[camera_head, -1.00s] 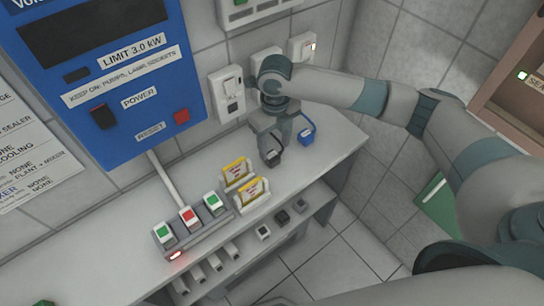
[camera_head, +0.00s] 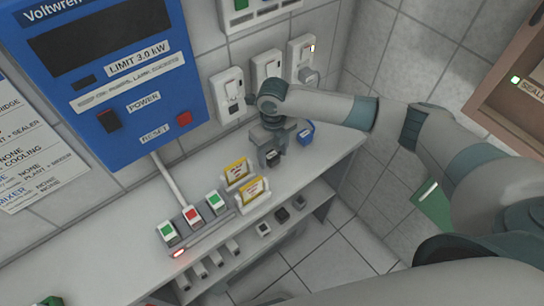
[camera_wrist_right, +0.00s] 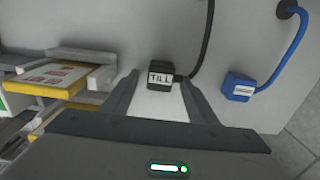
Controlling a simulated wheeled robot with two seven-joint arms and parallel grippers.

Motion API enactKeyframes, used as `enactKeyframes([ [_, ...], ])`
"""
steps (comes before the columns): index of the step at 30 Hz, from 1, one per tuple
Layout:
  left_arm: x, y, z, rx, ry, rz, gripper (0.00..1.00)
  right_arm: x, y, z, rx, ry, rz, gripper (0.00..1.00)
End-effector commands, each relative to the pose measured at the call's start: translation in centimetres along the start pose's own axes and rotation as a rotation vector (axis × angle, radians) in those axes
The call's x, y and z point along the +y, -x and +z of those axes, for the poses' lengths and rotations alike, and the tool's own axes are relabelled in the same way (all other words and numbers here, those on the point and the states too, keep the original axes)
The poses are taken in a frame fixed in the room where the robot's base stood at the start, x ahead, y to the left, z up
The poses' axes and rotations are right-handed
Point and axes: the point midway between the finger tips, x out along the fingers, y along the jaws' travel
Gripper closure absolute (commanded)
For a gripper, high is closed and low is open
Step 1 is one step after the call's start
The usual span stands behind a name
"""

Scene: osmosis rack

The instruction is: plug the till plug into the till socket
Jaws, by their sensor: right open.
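The till plug (camera_wrist_right: 160,78) is a small black block with a white TILL label and a black cord in the right wrist view. It stands on the counter and also shows in the head view (camera_head: 272,158). My right gripper (camera_wrist_right: 159,86) is open, with one finger on each side of the plug and gaps beside it. In the head view my right gripper (camera_head: 268,146) is low over the counter. Several wall sockets hang behind: a left one (camera_head: 229,95), a middle one (camera_head: 266,65) and a right one (camera_head: 301,52). I cannot read which is the till socket. My left gripper is out of view.
A blue plug (camera_wrist_right: 240,87) with a blue cord stands to the right of the till plug. Yellow-edged cards in white holders (camera_head: 252,191) and a switch strip (camera_head: 193,215) are to the left. A blue power box (camera_head: 150,120) hangs on the wall.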

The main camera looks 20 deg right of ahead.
Motion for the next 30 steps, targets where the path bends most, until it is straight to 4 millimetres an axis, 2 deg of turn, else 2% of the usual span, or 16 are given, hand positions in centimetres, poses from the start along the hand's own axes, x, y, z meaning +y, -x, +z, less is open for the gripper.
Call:
enactKeyframes([
  [9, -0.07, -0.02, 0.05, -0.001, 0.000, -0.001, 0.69, -0.01, 0.04, 0.01, 0.000, 0.000, 0.000, 0.47],
  [14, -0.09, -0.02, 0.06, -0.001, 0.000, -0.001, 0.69, -0.02, 0.04, 0.01, 0.000, 0.000, 0.000, 0.85],
  [15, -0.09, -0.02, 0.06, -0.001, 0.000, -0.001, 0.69, -0.02, 0.05, 0.01, 0.000, 0.000, 0.000, 0.89],
  [25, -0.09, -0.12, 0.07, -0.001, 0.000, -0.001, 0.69, -0.03, 0.16, 0.04, -0.001, 0.000, 0.000, 0.89],
  [30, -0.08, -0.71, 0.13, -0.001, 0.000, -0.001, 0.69, -0.08, 0.99, 0.16, -0.004, 0.000, 0.000, 0.89],
])
